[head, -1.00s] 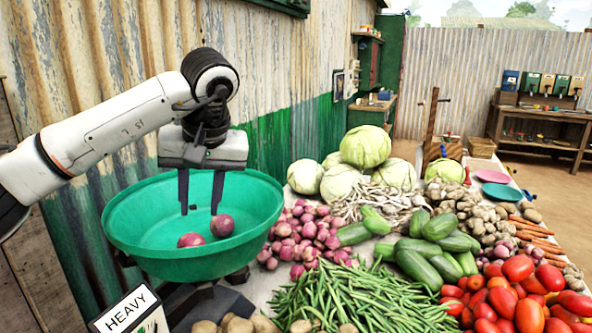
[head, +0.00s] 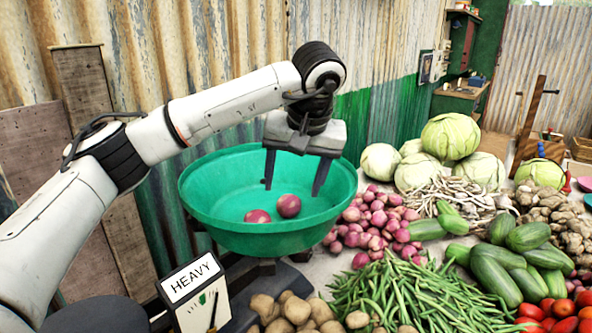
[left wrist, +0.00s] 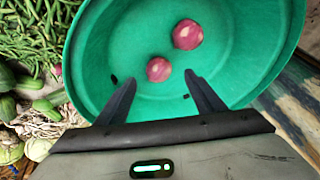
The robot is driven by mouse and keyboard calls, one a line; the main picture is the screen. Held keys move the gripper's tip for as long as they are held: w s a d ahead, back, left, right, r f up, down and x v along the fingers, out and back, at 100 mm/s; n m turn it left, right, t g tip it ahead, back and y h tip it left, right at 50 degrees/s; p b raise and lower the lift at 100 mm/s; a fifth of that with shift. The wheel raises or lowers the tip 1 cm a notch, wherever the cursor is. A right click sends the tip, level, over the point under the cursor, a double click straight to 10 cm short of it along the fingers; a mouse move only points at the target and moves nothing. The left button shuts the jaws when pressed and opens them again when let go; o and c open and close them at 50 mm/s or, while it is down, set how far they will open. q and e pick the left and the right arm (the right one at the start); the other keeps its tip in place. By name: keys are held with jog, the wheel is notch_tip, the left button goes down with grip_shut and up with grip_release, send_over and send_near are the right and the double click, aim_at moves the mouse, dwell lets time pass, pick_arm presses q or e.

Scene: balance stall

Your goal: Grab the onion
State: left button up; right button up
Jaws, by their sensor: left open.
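Two red onions lie apart in the green basin (head: 215,222). The left onion (head: 257,216) is near the basin's front. The right onion (head: 288,206) is a little farther right. In the left wrist view they also show, one onion (left wrist: 187,34) near the top and the other onion (left wrist: 159,69) below it. My left gripper (head: 293,189) is open and empty, fingers pointing down over the basin. In the left wrist view, my left gripper (left wrist: 162,82) has its fingers spread, with both onions beyond the tips. My right gripper is not in view.
A pile of red onions (head: 376,222) sits right of the basin, beside green beans (head: 390,290), cucumbers (head: 505,270) and cabbages (head: 450,137). Potatoes (head: 293,312) and a "HEAVY" sign (head: 195,285) stand in front. A corrugated wall (head: 200,60) rises behind.

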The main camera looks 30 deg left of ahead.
aim_at(289, 200)
pick_arm(q)
jog(key=x, duration=0.6)
jog(key=shift+w+a+f, duration=0.1)
jog(key=shift+a+f, duration=0.05)
jog(key=shift+f, duration=0.15)
jog(key=c, duration=1.1)
